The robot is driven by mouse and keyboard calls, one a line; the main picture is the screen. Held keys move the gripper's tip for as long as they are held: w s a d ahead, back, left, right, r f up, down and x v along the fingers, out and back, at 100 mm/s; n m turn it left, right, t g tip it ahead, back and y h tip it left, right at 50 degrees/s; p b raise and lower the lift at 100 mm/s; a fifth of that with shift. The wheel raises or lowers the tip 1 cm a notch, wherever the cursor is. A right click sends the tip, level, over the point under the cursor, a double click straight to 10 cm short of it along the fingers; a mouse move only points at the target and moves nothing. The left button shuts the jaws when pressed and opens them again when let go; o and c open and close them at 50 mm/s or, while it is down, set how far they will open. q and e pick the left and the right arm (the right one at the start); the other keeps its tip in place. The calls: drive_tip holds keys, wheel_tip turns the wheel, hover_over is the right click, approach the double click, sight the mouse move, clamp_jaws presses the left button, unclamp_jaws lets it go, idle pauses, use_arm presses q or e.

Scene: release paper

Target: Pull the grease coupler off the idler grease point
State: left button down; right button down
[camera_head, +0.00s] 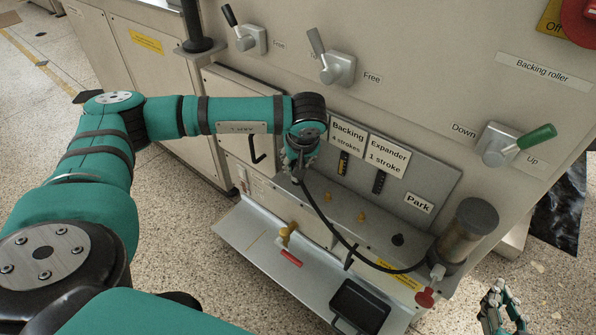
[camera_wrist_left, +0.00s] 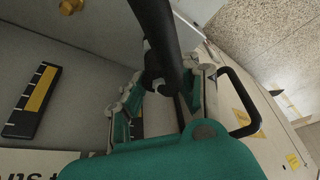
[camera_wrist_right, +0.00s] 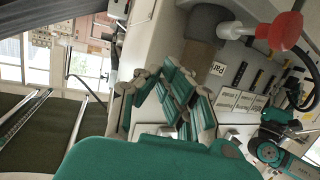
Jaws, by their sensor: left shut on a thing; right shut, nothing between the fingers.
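My left gripper (camera_head: 297,172) is at the left end of the labelled grease panel (camera_head: 430,180), shut on the grease coupler at the end of a black hose (camera_head: 325,212). In the left wrist view the coupler (camera_wrist_left: 153,72) shows between the fingers (camera_wrist_left: 160,88). The idler grease point is hidden behind the gripper, so I cannot tell whether the coupler still sits on it. The hose runs to the grease pump (camera_head: 468,232). My right gripper (camera_head: 506,308) is shut and empty at the lower right; it also shows in the right wrist view (camera_wrist_right: 170,92).
Brass grease points (camera_head: 361,216) and a black Park post (camera_head: 397,240) stand on the ledge. The pump's red knob (camera_head: 425,297) is at the ledge's right end. A black tray (camera_head: 360,306) is at the front. Lever switches (camera_head: 337,66) are above.

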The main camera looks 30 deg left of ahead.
use_arm(q)
drive_tip(key=shift+r+p, duration=0.45)
drive_tip(key=shift+r, duration=0.1)
drive_tip(key=shift+r+p, duration=0.4)
drive_tip(key=shift+r, duration=0.2)
drive_tip(key=shift+w+r+p, duration=0.1)
drive_tip(key=shift+r+p, duration=0.35)
drive_tip(key=shift+r, duration=0.15)
drive_tip(key=shift+r+p, duration=0.35)
drive_tip(key=shift+r, duration=0.3)
use_arm(e)
drive_tip(key=s+d+f+g+h, duration=0.2)
drive_tip(key=s+d+f+g, duration=0.2)
drive_tip(key=s+f+g, duration=0.5)
drive_tip(key=shift+s+d+f+m, duration=0.3)
drive_tip(key=shift+s+f, duration=0.3)
drive_tip(key=shift+s, duration=0.55)
